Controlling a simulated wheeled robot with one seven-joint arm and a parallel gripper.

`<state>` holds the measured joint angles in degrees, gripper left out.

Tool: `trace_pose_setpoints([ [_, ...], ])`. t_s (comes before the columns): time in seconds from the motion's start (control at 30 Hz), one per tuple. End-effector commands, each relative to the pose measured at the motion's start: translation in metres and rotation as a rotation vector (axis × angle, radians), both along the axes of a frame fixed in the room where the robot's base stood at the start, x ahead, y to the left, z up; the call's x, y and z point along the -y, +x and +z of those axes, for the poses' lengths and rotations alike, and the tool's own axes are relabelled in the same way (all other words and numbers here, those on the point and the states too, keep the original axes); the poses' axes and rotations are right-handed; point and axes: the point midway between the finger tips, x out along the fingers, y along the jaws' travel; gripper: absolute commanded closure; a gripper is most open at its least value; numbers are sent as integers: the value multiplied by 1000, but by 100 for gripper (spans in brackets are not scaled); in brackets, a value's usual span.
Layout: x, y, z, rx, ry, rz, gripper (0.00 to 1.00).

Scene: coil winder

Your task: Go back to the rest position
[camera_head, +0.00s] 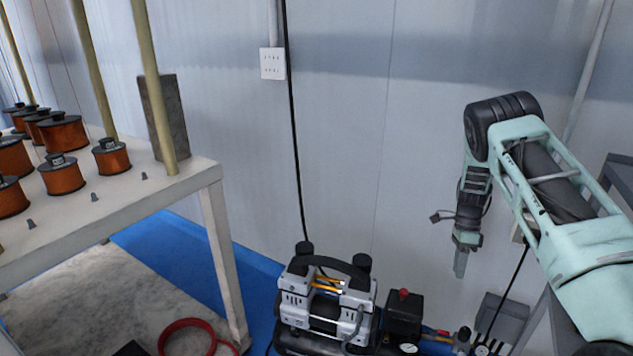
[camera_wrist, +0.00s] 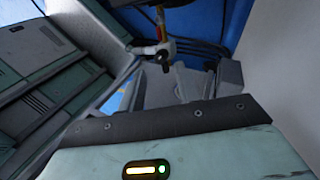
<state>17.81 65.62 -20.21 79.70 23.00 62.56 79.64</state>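My gripper (camera_head: 461,262) hangs pointing down at the right of the head view, in front of the pale wall and apart from the air compressor (camera_head: 325,300). The arm comes in from the right edge and bends down at a dark joint. The fingers look like one narrow shape from this side, so the gap between them does not show. No held object is visible at the fingertips. In the wrist view, grey angular parts (camera_wrist: 190,84) show beyond the housing edge, too unclear to tell the finger gap.
A white rack table (camera_head: 210,178) with several copper wire spools (camera_head: 62,174) stands at the left. A red hose (camera_head: 190,325) lies on the floor below it. A black cable (camera_head: 294,120) and wall socket (camera_head: 272,63) are on the wall. A grey box (camera_head: 500,315) is below my gripper.

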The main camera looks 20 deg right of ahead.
Motion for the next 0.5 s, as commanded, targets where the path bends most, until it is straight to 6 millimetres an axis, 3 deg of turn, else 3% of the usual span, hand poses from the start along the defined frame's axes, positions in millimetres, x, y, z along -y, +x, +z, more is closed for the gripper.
trace_pose_setpoints([
  [0.13, -13, 5, 8, 17, 15, 42, 66],
  [0.23, -44, 15, 28, 63, 51, 149, 66],
  [0.37, -111, 24, 66, 150, 125, 388, 66],
  [0.5, -190, 18, 108, 245, 207, 692, 66],
])
